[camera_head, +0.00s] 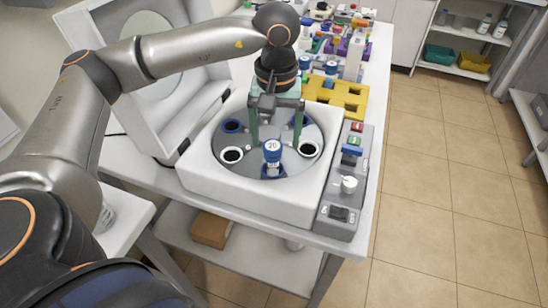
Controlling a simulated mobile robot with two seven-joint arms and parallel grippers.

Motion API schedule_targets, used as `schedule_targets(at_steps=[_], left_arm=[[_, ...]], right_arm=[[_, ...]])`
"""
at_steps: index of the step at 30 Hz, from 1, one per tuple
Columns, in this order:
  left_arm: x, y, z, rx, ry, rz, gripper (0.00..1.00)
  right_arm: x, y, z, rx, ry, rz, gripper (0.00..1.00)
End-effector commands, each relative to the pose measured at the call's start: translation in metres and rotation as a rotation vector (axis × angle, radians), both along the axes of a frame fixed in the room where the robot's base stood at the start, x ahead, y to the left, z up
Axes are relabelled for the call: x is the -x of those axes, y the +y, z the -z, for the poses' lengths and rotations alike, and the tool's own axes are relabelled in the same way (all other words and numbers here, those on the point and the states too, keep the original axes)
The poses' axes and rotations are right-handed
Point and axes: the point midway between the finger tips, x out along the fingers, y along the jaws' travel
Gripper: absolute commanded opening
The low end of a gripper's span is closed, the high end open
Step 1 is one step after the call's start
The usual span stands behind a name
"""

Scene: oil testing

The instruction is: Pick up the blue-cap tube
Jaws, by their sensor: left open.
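A tube with a blue cap (272,158), marked 20 on top, stands upright in the front socket of the round grey rotor (250,171) of a white centrifuge (215,186). My left gripper (276,143) points down over the rotor. Its two green fingers are spread wide, one to the left and one to the right of the tube's cap, with visible gaps. It holds nothing. In this view the fingertips look close to the cap's height, but I cannot tell their exact depth. My right gripper is not in view.
The centrifuge's lid (100,30) stands open at the left. A grey control panel (338,205) is on the right. A yellow rack (345,100) and several blue-capped items stand behind. Empty-looking sockets (232,155) surround the tube. Floor at right is clear.

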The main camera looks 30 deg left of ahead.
Motion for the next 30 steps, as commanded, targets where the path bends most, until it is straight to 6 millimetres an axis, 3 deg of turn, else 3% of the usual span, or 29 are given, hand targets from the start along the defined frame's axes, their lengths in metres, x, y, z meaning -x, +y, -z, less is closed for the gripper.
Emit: schedule_targets(at_steps=[18, 26, 30], left_arm=[[0.009, 0.003, 0.069, 0.001, 0.000, 0.000, 0.85], [0.009, 0.003, 0.074, 0.003, -0.001, 0.000, 0.85], [0.009, 0.003, 0.074, 0.002, -0.001, 0.000, 0.72]], right_arm=[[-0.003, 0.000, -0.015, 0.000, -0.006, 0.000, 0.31], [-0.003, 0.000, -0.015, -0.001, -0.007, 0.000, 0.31], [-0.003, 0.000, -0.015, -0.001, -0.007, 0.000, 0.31]])
